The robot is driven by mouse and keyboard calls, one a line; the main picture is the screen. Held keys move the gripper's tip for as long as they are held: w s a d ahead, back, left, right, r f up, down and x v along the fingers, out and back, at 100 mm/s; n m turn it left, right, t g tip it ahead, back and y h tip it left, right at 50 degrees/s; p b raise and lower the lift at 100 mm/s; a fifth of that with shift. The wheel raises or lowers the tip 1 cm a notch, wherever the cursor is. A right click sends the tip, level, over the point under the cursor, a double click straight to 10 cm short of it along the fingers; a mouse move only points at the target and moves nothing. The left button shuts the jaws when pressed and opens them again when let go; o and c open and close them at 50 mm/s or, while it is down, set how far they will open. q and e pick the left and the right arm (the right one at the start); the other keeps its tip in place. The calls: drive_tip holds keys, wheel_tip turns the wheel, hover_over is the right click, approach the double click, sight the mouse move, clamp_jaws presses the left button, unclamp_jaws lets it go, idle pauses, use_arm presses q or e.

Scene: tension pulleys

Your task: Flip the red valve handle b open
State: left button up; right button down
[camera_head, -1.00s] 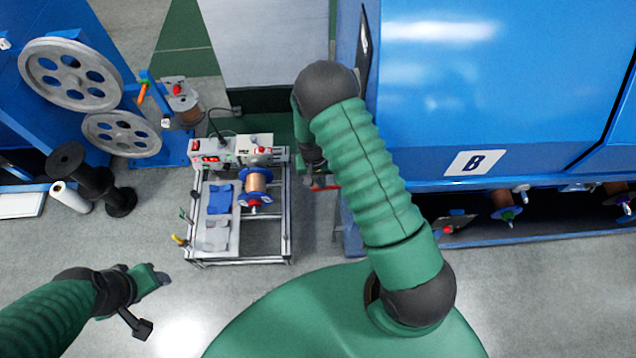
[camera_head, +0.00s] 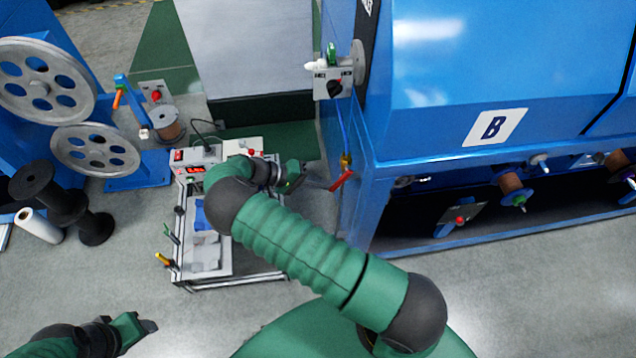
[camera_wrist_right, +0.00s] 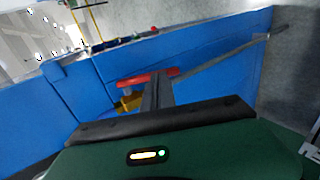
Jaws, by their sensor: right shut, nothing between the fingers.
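The red valve handle (camera_head: 341,181) sits on a brass valve (camera_head: 346,160) at the lower front corner of the blue machine marked B. It slants down to the left in the head view. My right gripper (camera_head: 326,185) is shut and empty, just left of the handle. In the right wrist view the closed fingers (camera_wrist_right: 156,88) overlap the middle of the red handle (camera_wrist_right: 132,81), with a yellow valve part (camera_wrist_right: 128,103) below. I cannot tell whether they touch it. My left gripper (camera_head: 149,326) is low at the left, away from the valve; its jaw opening is unclear.
The blue machine (camera_head: 440,110) stands at the right, with a switch box (camera_head: 334,84) above the valve. A framed bench (camera_head: 210,262) stands left of the valve, partly under my right arm. Spools and grey wheels (camera_head: 95,150) are at the far left. The floor in front is clear.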

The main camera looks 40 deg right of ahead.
sight(333, 191)
drive_tip(key=d+f+g+h+b, duration=0.1)
drive_tip(key=b, duration=0.2)
drive_tip(key=s+f+g+h+b, duration=0.1)
drive_tip(key=h+b, duration=0.1)
drive_tip(key=b, duration=0.2)
drive_tip(key=d+f+g+h+b, duration=0.1)
drive_tip(key=h+b, duration=0.1)
drive_tip(key=b, duration=0.2)
drive_tip(key=shift+s+d+f+g, duration=0.25)
drive_tip(key=shift+d+g, duration=0.05)
drive_tip(key=shift+d, duration=0.05)
drive_tip(key=shift+d+f+h, duration=0.1)
drive_tip(key=shift+d+h, duration=0.3)
drive_tip(key=shift+d, duration=0.1)
use_arm(q)
drive_tip(key=s+x, duration=0.2)
drive_tip(key=x, duration=1)
drive_tip(key=shift+s+a+f, duration=0.15)
drive_tip(key=shift+s+f, duration=0.25)
drive_tip(key=shift+f, duration=0.1)
use_arm(e)
drive_tip(key=shift+a, duration=0.1)
